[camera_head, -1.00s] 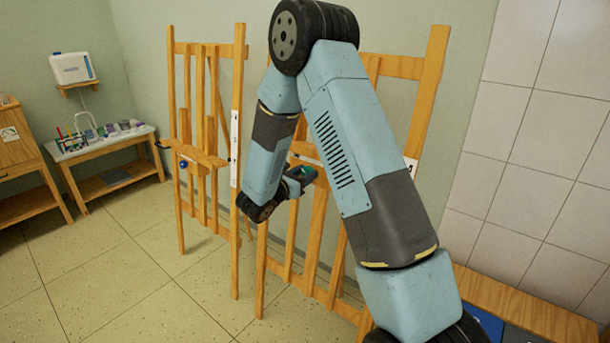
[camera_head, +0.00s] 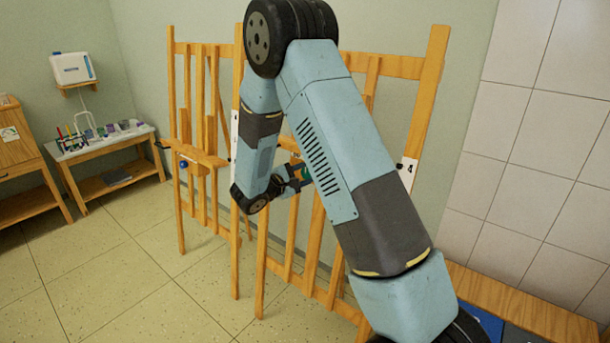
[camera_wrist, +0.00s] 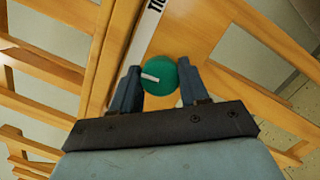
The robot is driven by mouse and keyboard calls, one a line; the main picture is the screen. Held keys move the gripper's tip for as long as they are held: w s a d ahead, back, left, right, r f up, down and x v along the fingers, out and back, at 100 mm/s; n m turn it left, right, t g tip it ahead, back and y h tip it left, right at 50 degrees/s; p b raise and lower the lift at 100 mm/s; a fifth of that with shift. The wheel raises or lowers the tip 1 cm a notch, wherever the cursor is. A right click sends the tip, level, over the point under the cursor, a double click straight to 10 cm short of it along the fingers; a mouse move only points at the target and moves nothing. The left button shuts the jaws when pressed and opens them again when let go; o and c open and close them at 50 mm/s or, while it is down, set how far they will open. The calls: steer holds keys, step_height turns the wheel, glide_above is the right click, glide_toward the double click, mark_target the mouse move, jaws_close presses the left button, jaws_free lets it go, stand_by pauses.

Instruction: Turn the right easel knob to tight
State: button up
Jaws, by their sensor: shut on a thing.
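The right easel (camera_head: 430,95) is a wooden frame against the wall, partly hidden behind my arm. Its knob (camera_wrist: 160,75) is green and round with a white pointer line, seen in the wrist view between my fingers. The pointer extends toward the left of the picture. My gripper (camera_wrist: 160,88) is shut on the knob, one finger on each side. In the head view my gripper (camera_head: 300,175) is at the easel's middle, and the knob is mostly hidden there. A white label strip (camera_wrist: 146,35) with partly visible dark lettering runs beside the knob.
The left easel (camera_head: 208,80) stands beside it, with a blue knob (camera_head: 184,164). A side table (camera_head: 100,147) with art supplies is at the far left. A wooden bench (camera_head: 530,305) is at the lower right. The tiled floor at the front left is clear.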

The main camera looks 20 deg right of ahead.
steer(key=m, duration=0.6)
steer(key=shift+a+m+g+y, duration=0.1)
steer(key=shift+m+g+y, duration=0.2)
steer(key=shift+m+g, duration=0.1)
steer(key=m+y, duration=0.1)
steer(key=m, duration=0.5)
steer(key=shift+f+m, duration=0.1)
steer(key=shift+m, duration=0.2)
steer(key=o, duration=1)
steer(key=v, duration=1.3)
steer(key=shift+a+r, duration=0.3)
